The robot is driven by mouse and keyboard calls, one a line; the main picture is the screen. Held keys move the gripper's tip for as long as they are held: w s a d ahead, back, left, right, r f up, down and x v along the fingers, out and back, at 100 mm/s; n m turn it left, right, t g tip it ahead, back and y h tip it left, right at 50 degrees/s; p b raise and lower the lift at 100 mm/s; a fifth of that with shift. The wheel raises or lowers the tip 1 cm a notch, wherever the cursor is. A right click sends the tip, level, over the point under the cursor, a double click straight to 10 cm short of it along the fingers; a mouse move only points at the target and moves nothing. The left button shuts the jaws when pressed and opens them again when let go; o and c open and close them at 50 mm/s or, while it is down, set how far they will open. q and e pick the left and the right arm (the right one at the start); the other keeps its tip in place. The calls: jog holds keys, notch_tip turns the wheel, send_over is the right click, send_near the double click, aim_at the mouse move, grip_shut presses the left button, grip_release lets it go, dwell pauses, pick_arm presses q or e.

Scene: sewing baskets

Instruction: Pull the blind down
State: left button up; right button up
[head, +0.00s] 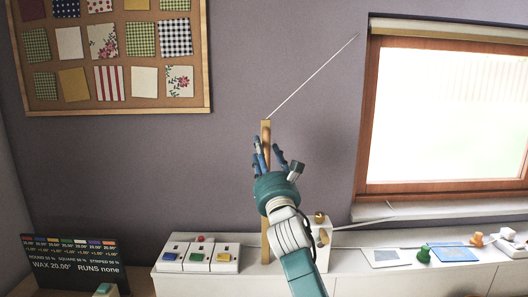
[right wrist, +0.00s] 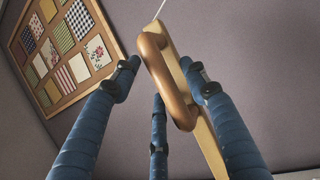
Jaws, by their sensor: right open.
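The blind (head: 450,31) shows as a pale rolled strip along the top of the window, and the pane below it is uncovered. A white cord (head: 312,77) slants from the window's top left corner down to the top of an upright wooden post (head: 266,126). In the right wrist view a brown loop handle (right wrist: 167,84) sits at the front of this post, below the cord. My right gripper (head: 272,150) is open, its blue fingers spread on both sides of the handle without visibly closing on it. My left gripper is not in view.
A white ledge (head: 350,262) runs below the window, with white boxes with coloured tops (head: 198,257) and small coloured items (head: 424,254) on it. A pinboard (head: 112,109) hangs at upper left. A dark price sign (head: 75,262) stands at lower left.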

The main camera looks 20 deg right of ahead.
grip_shut()
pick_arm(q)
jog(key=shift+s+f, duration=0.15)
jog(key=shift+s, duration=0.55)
pick_arm(e)
jog(key=shift+w+f, duration=0.1)
jog(key=shift+f, duration=0.1)
